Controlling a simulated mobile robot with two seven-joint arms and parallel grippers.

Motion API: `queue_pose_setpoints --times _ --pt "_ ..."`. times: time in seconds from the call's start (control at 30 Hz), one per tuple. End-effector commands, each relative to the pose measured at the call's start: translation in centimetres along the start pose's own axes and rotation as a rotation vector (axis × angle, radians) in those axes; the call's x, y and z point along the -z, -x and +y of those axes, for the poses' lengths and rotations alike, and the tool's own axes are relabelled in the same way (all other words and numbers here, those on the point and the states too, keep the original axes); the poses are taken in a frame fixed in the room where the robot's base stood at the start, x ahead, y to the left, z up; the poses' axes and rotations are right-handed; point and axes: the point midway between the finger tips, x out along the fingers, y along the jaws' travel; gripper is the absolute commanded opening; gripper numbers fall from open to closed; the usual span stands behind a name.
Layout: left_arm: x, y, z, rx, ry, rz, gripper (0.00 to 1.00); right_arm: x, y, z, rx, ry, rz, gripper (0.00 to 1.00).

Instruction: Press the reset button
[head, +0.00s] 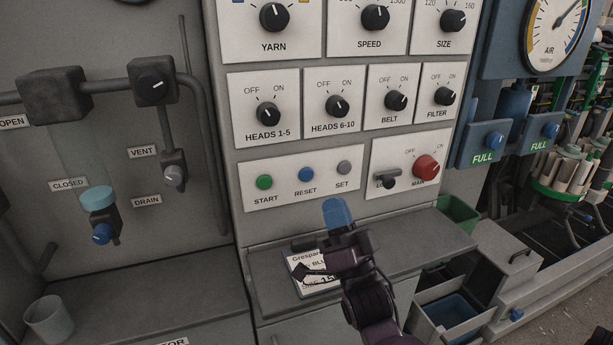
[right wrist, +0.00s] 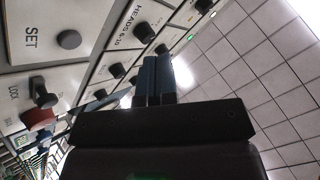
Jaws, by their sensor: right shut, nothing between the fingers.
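The blue RESET button (head: 306,174) sits on a white plate between the green START button (head: 264,182) and the grey SET button (head: 344,167). My right gripper (head: 334,205) is shut and empty, with its blue fingertips below and to the right of the RESET button in the head view. Whether the tips touch the panel cannot be told, but no contact shows. In the right wrist view the shut fingers (right wrist: 158,72) point up past the panel, and the SET button (right wrist: 69,39) is at upper left. RESET is not visible there. My left gripper is not in view.
The red MAIN knob (head: 426,168) and the LOCK lever (head: 387,180) are right of the buttons. Rows of black knobs (head: 337,105) are above. A grey ledge (head: 430,236) juts out below, carrying a printed card (head: 310,284) partly behind my arm.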

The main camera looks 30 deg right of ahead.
Motion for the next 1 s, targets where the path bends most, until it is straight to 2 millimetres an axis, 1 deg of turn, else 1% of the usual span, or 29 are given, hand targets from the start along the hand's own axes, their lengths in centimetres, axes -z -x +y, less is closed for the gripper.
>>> queue_pose_setpoints --times 0.3,0.6,0.8,1.0 --pt "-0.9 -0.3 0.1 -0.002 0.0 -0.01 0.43 -1.9 -2.2 1.8 0.001 0.001 -0.002 0.0" --pt "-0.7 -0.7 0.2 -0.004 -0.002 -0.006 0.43 -3.5 -4.7 3.4 0.0 0.001 -0.002 0.0" --pt "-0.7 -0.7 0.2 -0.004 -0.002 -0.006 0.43 -4.1 -5.6 4.1 0.0 0.0 -0.001 0.0" --pt "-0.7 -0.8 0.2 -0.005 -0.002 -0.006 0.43 -4.3 -5.8 4.3 -0.001 0.0 -0.001 0.0"
